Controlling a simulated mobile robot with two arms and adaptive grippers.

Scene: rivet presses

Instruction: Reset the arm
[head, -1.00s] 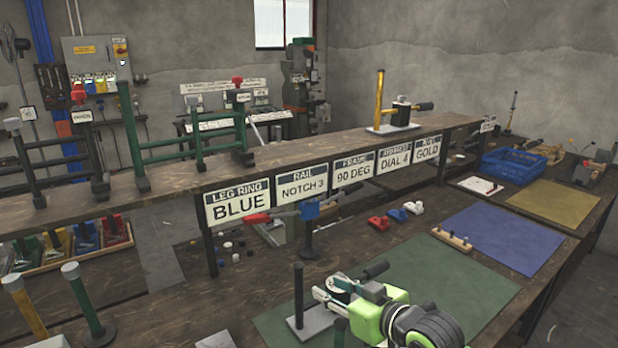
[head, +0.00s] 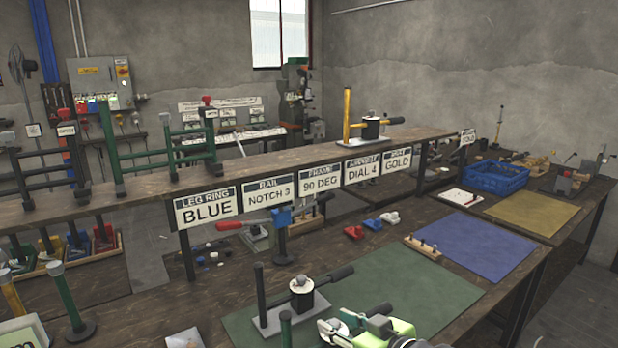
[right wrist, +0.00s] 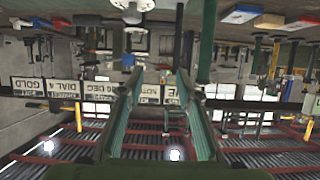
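My right gripper (head: 352,328) is at the bottom edge of the head view, just in front of a small press (head: 301,297) with a black handle, a round pale top and a grey base. The press stands on the green mat (head: 400,285), with a dark post at its left. A gap shows between gripper and press. In the right wrist view, which is upside down, the two green fingers (right wrist: 158,88) are spread with nothing between them. My left gripper is in neither view.
A raised shelf (head: 260,165) carries dark and green frames and sign cards such as LEG RING BLUE (head: 208,208). A blue mat (head: 475,245), a yellow mat (head: 535,208) and a blue crate (head: 497,178) lie further right.

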